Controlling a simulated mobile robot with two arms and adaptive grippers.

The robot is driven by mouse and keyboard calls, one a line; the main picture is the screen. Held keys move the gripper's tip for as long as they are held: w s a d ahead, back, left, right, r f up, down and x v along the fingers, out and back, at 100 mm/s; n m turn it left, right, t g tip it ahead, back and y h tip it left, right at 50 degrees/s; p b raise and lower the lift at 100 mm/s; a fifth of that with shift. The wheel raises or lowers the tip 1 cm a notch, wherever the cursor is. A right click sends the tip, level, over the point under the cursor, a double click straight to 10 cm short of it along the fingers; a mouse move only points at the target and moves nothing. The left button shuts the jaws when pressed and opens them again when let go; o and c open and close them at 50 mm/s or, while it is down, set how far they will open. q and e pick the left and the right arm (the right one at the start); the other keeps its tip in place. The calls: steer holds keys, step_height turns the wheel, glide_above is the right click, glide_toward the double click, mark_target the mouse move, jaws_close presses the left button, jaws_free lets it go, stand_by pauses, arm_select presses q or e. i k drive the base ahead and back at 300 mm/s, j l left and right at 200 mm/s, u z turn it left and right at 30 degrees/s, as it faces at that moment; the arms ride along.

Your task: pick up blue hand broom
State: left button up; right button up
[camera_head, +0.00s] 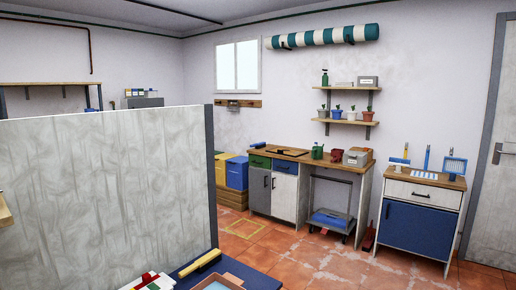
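No gripper of mine shows in this view. I cannot clearly make out the blue hand broom. A small blue item (258,145) lies at the left end of the wooden workbench (330,163) by the back wall; it is too small to tell what it is. Any of these is too small to name surely.
A tall grey partition (105,200) blocks the left. A blue-topped surface (240,270) with a tray and a yellow bar is low in front. Blue and yellow crates (237,172) stand by the bench. A trolley (330,220) sits under it. Tiled floor (345,265) is open ahead.

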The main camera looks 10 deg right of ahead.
mark_target(262, 144)
steer(key=i+l+z, duration=0.25)
steer(key=z, duration=0.15)
steer(key=i+l+z, duration=0.1)
steer(key=i+z, duration=0.25)
steer(key=i, duration=0.15)
steer(key=i+l+z, duration=0.4)
steer(key=i, duration=0.55)
steer(key=i+j+z, duration=0.1)
steer(key=i+z, duration=0.35)
steer(key=i, duration=0.5)
steer(key=i+j+u, duration=0.1)
steer(key=i+u, duration=0.25)
steer(key=i+l+u, duration=0.1)
steer(key=i+u, duration=0.25)
steer(key=i, duration=0.25)
steer(key=i+l+u, duration=0.15)
steer(key=i+u, duration=0.15)
steer(key=i, duration=0.15)
steer(key=i+l+u, duration=0.35)
steer(key=i+j+u, duration=0.35)
steer(key=i, duration=0.2)
steer(key=i+u, duration=0.35)
steer(key=i, duration=0.25)
steer(key=i+l+u, duration=0.1)
steer(key=i+u, duration=0.25)
steer(key=i, duration=0.2)
